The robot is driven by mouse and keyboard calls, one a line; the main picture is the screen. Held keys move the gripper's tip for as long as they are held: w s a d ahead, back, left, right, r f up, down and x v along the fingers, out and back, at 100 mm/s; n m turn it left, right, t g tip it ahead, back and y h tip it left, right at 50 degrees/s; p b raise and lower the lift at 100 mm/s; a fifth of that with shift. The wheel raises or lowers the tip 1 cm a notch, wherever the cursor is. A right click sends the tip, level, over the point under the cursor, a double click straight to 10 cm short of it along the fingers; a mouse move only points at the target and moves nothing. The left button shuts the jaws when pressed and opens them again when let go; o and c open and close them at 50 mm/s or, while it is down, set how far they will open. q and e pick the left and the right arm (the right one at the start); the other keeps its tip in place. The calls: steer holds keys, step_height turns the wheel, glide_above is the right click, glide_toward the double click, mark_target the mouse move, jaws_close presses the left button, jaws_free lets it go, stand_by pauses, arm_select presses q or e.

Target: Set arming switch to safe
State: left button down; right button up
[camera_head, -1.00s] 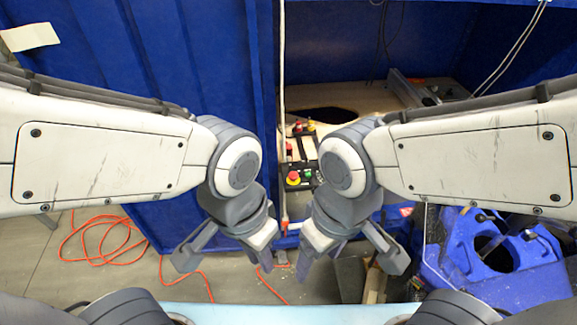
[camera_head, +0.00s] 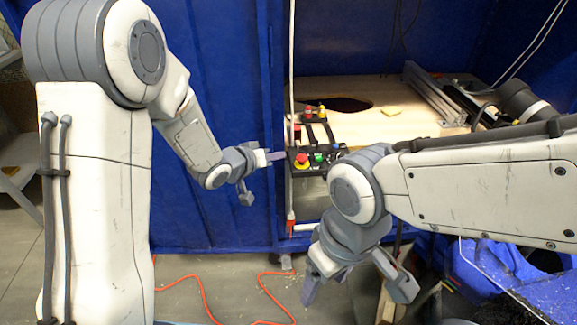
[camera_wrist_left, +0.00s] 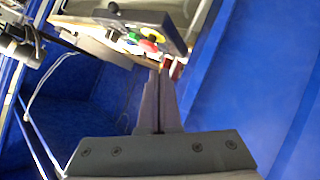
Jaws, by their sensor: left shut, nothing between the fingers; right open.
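A black control panel (camera_head: 311,169) stands at the front edge of the bench in the head view. It carries a red mushroom button on yellow (camera_head: 302,161), a green button (camera_head: 319,157) and other small controls. I cannot tell which one is the arming switch. The panel (camera_wrist_left: 169,38) also shows at the top of the left wrist view, with a dark knob (camera_wrist_left: 113,9). My left gripper (camera_head: 278,156) is shut and empty, its tips just left of the panel; contact cannot be told. My right gripper (camera_head: 326,286) is open and empty, low in front of the bench.
A wooden bench top (camera_head: 385,125) with a dark hole lies inside the blue enclosure (camera_head: 215,100). A white vertical pipe (camera_head: 291,80) runs close to the panel's left side. Metal rails (camera_head: 435,95) lie at the back right. An orange cable (camera_head: 200,285) lies on the floor.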

mark_target(289, 154)
arm_select(q)
steer(key=s+a+f+n+t+h+b, duration=0.1)
steer(key=a+f+n+t+h+b, duration=0.2)
steer(key=a+f+n+h+b, duration=0.2)
step_height(289, 154, down, 4)
steer(key=a+h+b, duration=0.2)
steer(key=h+b, duration=0.1)
steer(key=shift+s+r, duration=0.25)
steer(key=shift+s, duration=0.1)
arm_select(e)
step_height(289, 154, down, 10)
steer(key=shift+r, duration=0.15)
arm_select(q)
steer(key=x, duration=0.4)
steer(key=b+x, duration=0.1)
steer(key=x, duration=0.4)
steer(key=b+x, duration=0.1)
steer(key=x, duration=0.4)
steer(key=shift+a+r, duration=0.1)
steer(key=shift+r, duration=0.25)
arm_select(e)
steer(key=shift+f, duration=0.85)
